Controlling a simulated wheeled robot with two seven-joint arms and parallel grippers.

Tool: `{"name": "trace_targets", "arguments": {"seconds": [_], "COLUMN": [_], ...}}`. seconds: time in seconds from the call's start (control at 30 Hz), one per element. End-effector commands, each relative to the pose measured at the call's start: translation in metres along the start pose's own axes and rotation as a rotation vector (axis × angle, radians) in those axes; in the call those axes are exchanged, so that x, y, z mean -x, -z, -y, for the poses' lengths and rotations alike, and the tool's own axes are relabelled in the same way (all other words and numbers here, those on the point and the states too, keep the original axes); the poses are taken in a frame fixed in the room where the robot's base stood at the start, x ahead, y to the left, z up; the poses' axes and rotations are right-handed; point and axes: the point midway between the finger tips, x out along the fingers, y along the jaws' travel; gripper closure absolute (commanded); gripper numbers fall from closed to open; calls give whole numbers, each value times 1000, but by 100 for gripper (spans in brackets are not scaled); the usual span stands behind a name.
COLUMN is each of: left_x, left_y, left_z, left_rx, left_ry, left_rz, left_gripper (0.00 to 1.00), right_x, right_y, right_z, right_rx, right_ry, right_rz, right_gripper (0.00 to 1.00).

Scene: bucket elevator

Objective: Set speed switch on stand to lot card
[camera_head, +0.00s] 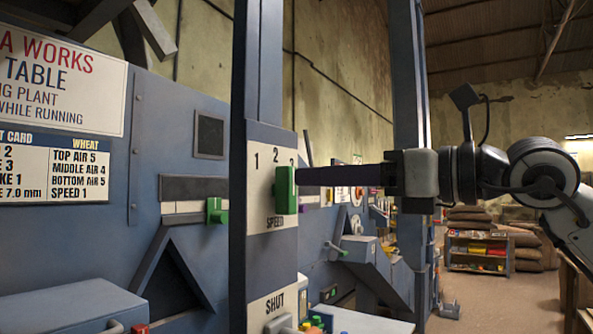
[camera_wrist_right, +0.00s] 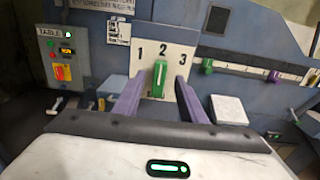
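The speed switch (camera_head: 286,190) is a green handle on a white plate (camera_head: 262,160) marked 1, 2, 3 and SPEED, on a blue post. In the right wrist view the green handle (camera_wrist_right: 160,77) stands upright below the 2. My right gripper (camera_head: 305,176) is level with the handle, its dark purple fingers pointing at it. In the right wrist view the right gripper (camera_wrist_right: 160,88) is open, one finger on each side of the handle with gaps visible; contact is not seen. The lot card (camera_head: 80,167) at the left reads WHEAT, SPEED 1. My left gripper is not in view.
Another green handle (camera_head: 216,211) sits on a slotted panel behind the post. A SHUT plate (camera_head: 272,306) with a lever is below the speed plate. A second blue post (camera_head: 408,130) stands to the right, behind my gripper. A shelf with coloured bins (camera_head: 480,250) is farther back.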

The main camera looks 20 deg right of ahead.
Motion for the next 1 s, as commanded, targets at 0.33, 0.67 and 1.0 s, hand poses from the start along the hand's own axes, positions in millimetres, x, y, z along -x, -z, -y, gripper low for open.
{"name": "trace_targets", "arguments": {"seconds": [0.33, 0.67, 1.0], "left_x": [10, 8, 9], "left_y": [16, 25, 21], "left_z": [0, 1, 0], "left_rx": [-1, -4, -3], "left_ry": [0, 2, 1], "left_rz": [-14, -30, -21], "left_gripper": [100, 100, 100], "right_x": [-46, -49, -49], "right_y": [-1, 0, 0], "right_z": [0, 0, 0], "right_rx": [-1, -1, 0], "right_ry": [-1, -1, -1], "right_rz": [1, 1, 1], "right_gripper": [62, 62, 100]}}
